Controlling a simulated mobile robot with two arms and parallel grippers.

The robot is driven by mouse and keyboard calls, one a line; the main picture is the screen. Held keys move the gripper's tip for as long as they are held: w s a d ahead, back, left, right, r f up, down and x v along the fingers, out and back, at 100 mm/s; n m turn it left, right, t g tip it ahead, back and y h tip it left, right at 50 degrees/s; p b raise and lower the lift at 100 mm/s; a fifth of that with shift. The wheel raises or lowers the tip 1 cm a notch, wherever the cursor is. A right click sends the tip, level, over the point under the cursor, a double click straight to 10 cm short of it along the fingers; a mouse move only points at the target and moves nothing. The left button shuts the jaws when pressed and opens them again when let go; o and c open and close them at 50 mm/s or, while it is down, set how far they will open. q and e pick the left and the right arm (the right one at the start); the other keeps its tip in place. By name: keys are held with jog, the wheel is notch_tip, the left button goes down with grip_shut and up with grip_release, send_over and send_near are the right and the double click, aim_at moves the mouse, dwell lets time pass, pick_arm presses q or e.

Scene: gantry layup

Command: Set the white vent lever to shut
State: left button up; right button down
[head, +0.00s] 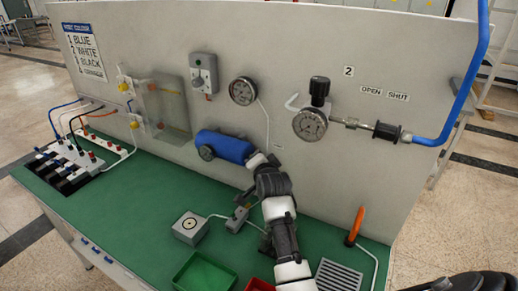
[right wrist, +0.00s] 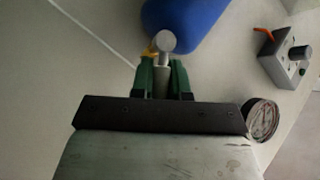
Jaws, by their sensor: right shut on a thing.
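The white vent lever shows in the right wrist view as a pale rod with a round end (right wrist: 166,42), beside the blue tank (right wrist: 183,22). A small yellow part lies behind it. My right gripper (right wrist: 162,78) has its green fingers on both sides of the rod and is shut on it. In the head view my right gripper (head: 259,164) is at the right end of the blue tank (head: 228,147) on the upright panel. It hides most of the lever there, so I cannot tell the lever's setting. My left gripper is not in view.
Gauges (head: 243,91) and a valve with a black knob (head: 320,86) stick out of the panel above and right. OPEN and SHUT labels (head: 384,93) are at the upper right. A grey box (head: 190,228), green tray (head: 205,273) and orange handle (head: 355,225) are on the bench.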

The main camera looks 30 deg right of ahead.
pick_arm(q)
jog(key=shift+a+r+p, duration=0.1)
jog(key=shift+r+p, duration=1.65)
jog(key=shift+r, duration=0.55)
pick_arm(e)
jog(key=shift+w+a+r+n+g, duration=0.1)
jog(key=shift+r+n+g, duration=0.05)
jog(key=shift+n+g, duration=0.3)
jog(key=shift+w+a+r+n+g, duration=0.1)
jog(key=shift+n+g, duration=0.15)
jog(key=shift+g, duration=0.3)
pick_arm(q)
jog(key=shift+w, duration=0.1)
pick_arm(e)
jog(key=c, duration=1.1)
grip_release()
